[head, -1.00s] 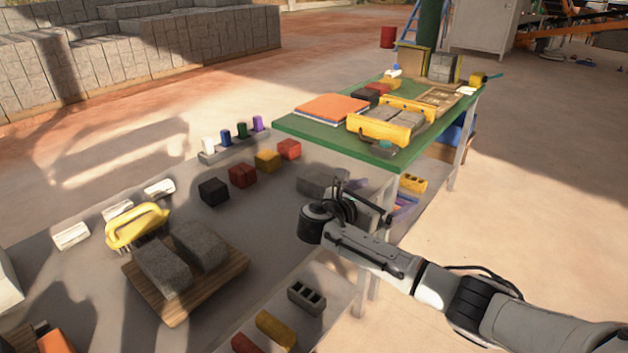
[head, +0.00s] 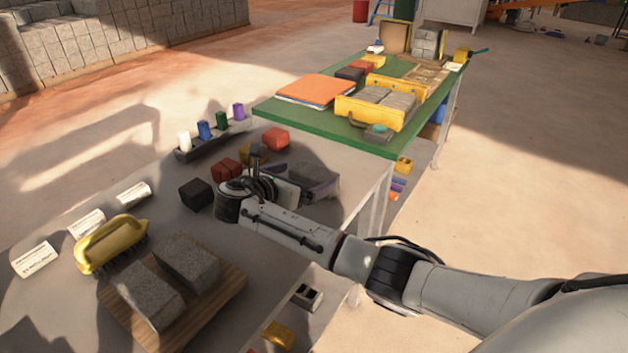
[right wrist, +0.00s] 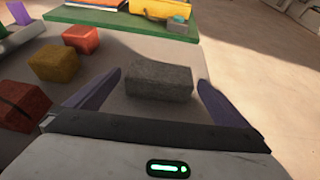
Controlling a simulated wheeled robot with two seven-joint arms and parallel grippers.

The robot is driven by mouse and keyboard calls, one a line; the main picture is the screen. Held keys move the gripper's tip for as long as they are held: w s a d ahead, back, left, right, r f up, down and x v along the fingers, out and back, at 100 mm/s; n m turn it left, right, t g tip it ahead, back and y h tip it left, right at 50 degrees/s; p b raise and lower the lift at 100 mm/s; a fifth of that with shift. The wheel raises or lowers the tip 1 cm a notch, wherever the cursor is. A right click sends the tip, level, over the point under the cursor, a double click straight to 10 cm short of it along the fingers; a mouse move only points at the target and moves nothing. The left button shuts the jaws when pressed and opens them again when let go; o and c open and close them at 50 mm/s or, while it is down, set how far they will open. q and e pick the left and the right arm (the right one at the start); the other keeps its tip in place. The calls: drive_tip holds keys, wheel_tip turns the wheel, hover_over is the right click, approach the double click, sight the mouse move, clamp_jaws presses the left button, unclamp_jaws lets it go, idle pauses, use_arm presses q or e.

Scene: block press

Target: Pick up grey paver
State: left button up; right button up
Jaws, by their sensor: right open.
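A grey paver (head: 318,180) lies on the grey bench near its right end, partly hidden by my right gripper in the head view. In the right wrist view the grey paver (right wrist: 158,80) sits ahead, between the two purple fingers in the picture. My right gripper (head: 278,180) is open and empty; the wrist view shows its spread fingers (right wrist: 160,86) on either side of the paver, with no contact visible. Two more grey pavers (head: 150,293) (head: 188,262) lie on a wooden board (head: 222,295). My left gripper is not in view.
Red, yellow and black blocks stand left of the paver, including a red block (right wrist: 80,39), a yellow block (right wrist: 53,65) and a black block (head: 196,194). A yellow brush (head: 110,243) lies by the board. A green table (head: 300,122) stands beyond, with pavers in a yellow tray.

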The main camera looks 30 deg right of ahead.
sight(311, 175)
drive_tip(key=x, duration=0.4)
drive_tip(key=shift+s, duration=0.1)
drive_tip(key=shift+f, duration=0.1)
drive_tip(key=c, duration=1.3)
drive_tip(key=shift+c, duration=0.8)
